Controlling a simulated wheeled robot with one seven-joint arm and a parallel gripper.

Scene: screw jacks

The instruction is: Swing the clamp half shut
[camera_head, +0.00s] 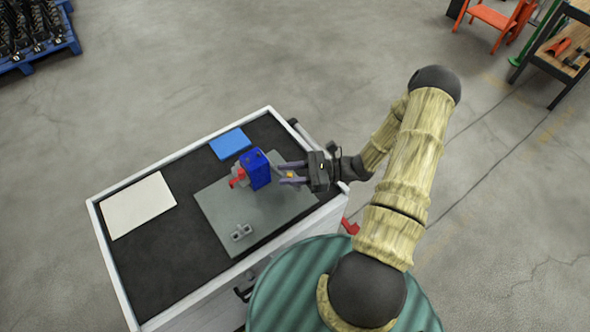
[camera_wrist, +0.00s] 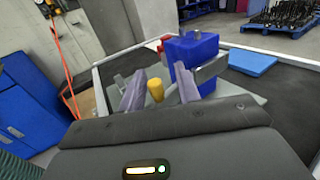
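A blue block (camera_head: 257,170) stands on a grey plate (camera_head: 225,210), with a red part (camera_head: 238,178) at its left side. In the wrist view the blue block (camera_wrist: 193,52) has a grey stud on top and a grey bar (camera_wrist: 213,68) at its side. A yellow knob (camera_wrist: 155,90), apparently the clamp's handle end, shows between my fingers, with the block behind it. My gripper (camera_head: 292,173) reaches in from the right of the block. Its two purple-grey fingers are apart, with gaps visible beside the knob. Contact with the knob cannot be made out.
The plate lies on a dark-topped cart (camera_head: 155,265) with a raised light rim. A small grey bracket (camera_head: 241,232) stands at the plate's near part. A blue pad (camera_head: 230,143) and a white sheet (camera_head: 138,205) lie flat on the cart. Its left near part is bare.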

